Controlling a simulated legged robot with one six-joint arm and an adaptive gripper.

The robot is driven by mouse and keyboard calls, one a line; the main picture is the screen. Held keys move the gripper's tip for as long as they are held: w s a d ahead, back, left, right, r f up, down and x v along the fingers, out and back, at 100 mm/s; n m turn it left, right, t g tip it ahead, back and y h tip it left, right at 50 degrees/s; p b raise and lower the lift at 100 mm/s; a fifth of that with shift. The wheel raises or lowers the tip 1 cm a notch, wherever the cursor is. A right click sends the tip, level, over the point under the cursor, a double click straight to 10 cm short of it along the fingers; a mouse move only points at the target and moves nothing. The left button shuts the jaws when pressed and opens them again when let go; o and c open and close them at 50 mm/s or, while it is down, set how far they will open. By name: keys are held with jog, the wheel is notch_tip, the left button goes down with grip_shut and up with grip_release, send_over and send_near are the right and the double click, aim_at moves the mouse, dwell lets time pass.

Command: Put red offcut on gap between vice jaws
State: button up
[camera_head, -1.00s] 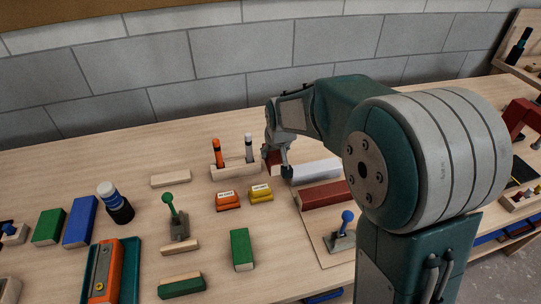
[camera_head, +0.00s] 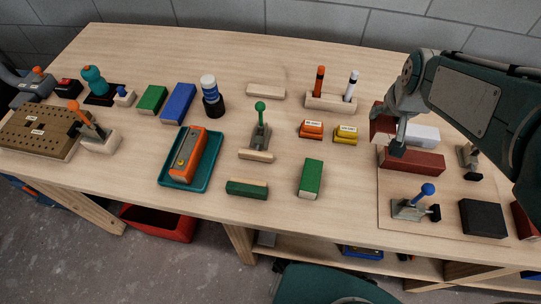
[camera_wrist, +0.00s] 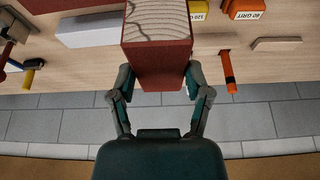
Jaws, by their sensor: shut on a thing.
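The red offcut (camera_head: 379,122) is a dark red block with a pale wood-grain end, which shows in the wrist view (camera_wrist: 158,62). My gripper (camera_head: 391,138) is shut on it, with a finger on each side (camera_wrist: 158,78). The block is over the right part of the bench, beside a pale grey bar (camera_head: 424,136) and behind a long dark red bar (camera_head: 418,162). I cannot tell its height above the bench. I cannot clearly make out vice jaws or their gap; a grey device with an orange knob (camera_head: 33,88) stands at the far left edge.
A pen rack (camera_head: 331,102) is left of my gripper. Orange (camera_head: 311,130) and yellow (camera_head: 346,135) labelled blocks lie in front of it. A blue-handled clamp (camera_head: 410,208) stands on the right board. Green blocks, a teal tray (camera_head: 171,182) and a pegboard block (camera_head: 35,128) occupy the bench.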

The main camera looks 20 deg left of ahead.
jog(key=s+a+m+g+h, duration=0.2)
jog(key=s+a+m+h, duration=0.1)
jog(key=s+a+m, duration=0.7)
jog(key=s+a+m+g+h, duration=0.1)
jog(key=s+a+m+h, duration=0.1)
jog(key=s+a+m, duration=0.8)
jog(key=n, duration=0.2)
send_over(244, 187)
jog(key=w+d, duration=0.2)
jog(key=w, duration=0.1)
notch_tip(244, 187, down, 5)
jog(key=shift+g, duration=0.3)
jog(key=a+f, duration=0.1)
jog(key=w+f, duration=0.1)
jog(key=f, duration=0.1)
jog(key=w+a+f, duration=0.1)
jog(key=shift+w+a+f, duration=0.15)
jog(key=shift+w+a, duration=0.05)
jog(key=shift+a, duration=0.15)
jog(key=shift+w+a+f, duration=0.25)
jog(key=shift+a+f, duration=0.05)
jog(key=shift+f, duration=1.65)
jog(key=o, duration=1.3)
